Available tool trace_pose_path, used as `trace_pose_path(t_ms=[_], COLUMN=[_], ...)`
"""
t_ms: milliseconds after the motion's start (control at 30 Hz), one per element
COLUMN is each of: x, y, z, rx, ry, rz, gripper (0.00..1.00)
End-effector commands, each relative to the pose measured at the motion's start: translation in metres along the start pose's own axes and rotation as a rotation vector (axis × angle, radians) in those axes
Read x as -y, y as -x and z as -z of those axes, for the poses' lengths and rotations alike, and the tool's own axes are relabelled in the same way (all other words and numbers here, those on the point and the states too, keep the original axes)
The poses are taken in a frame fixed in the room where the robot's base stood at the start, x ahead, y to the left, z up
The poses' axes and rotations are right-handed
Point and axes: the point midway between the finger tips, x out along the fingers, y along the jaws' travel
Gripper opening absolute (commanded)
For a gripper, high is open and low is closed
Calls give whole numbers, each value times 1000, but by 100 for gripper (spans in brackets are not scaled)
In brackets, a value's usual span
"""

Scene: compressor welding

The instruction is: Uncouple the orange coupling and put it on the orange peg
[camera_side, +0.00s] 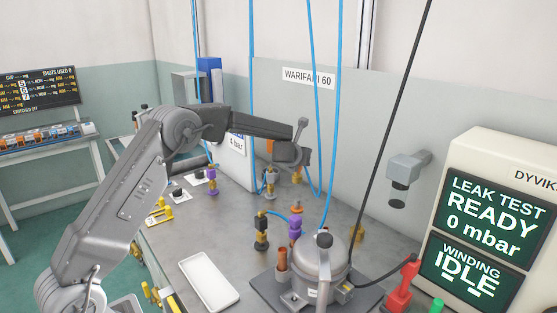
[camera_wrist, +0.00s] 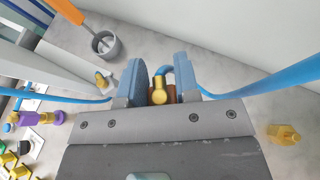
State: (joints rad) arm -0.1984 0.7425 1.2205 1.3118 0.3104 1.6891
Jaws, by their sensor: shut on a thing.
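My gripper (camera_side: 294,160) is over the back of the bench, pointing down. In the wrist view its two blue-grey fingers (camera_wrist: 160,64) are shut on a piece with a brass end and orange-brown sides, which looks like the orange coupling (camera_wrist: 159,92). A blue hose bends away from it. In the side view a small brass-coloured piece (camera_side: 297,174) shows just under the fingers. I cannot tell whether it is the coupling or a peg, nor whether the held piece touches the bench.
A grey cup (camera_side: 270,187) with an orange-handled tool stands left of my gripper. Blue hoses hang around the gripper. A purple coupling (camera_side: 212,182) stands farther left. The compressor (camera_side: 322,265) and a white tray (camera_side: 209,281) are in front. A brass-coloured piece (camera_wrist: 283,134) lies right.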

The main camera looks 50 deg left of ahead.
Motion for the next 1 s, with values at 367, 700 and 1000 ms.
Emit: trace_pose_path(t_ms=[367,700,1000], x=[3,4,3], y=[-2,-12,-24], z=[-1,22,47], rx=[1,-1,1], ry=[-5,-8,-7], rz=[8,9,7], gripper=[1,1,1])
